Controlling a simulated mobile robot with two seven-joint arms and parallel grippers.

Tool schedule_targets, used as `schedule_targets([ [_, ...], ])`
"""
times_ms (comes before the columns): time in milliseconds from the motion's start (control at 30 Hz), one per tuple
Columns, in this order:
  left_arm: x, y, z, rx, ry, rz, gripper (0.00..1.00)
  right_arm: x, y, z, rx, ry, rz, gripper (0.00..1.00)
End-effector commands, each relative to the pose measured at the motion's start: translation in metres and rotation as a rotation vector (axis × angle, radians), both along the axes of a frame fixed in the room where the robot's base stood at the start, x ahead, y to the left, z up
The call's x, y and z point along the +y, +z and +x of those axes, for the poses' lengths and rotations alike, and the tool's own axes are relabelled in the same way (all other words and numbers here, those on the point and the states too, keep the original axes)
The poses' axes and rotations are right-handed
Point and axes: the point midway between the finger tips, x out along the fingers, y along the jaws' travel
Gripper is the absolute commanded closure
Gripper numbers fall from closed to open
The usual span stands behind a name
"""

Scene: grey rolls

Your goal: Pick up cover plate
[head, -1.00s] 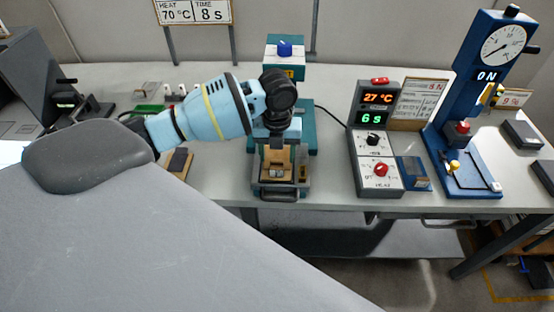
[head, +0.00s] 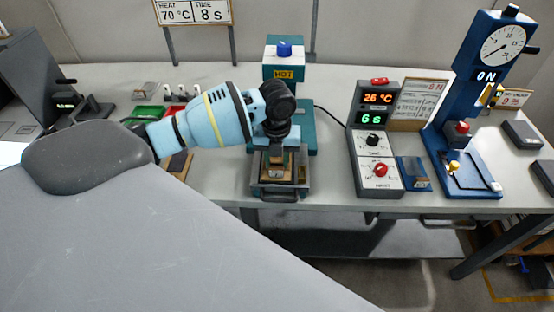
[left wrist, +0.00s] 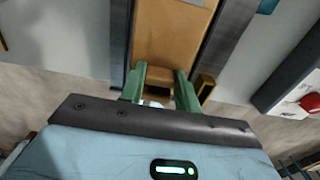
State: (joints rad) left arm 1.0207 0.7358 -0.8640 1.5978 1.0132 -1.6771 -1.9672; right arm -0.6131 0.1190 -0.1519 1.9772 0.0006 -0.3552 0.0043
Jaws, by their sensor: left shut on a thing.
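My left gripper (head: 276,172) reaches into the teal press at the bench's middle. A tan plate (left wrist: 172,35), which I take for the cover plate, lies just beyond the fingers between grey side rails. In the head view the plate's tan front (head: 277,174) shows under the gripper, within the press frame. I cannot tell whether the plate is clear of its seat. My right gripper is not in view.
A grey control box (head: 375,150) with lit displays and a red knob stands right of the press. A blue gauge stand (head: 470,130) is further right. Green and red trays (head: 150,112) lie behind my left arm.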

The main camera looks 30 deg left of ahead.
Motion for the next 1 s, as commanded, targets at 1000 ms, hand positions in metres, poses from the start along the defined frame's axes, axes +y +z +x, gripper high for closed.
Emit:
schedule_targets([
  [1000, -0.046, 0.044, -0.074, 0.000, -0.004, 0.000, 0.90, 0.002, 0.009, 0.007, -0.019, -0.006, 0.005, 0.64],
])
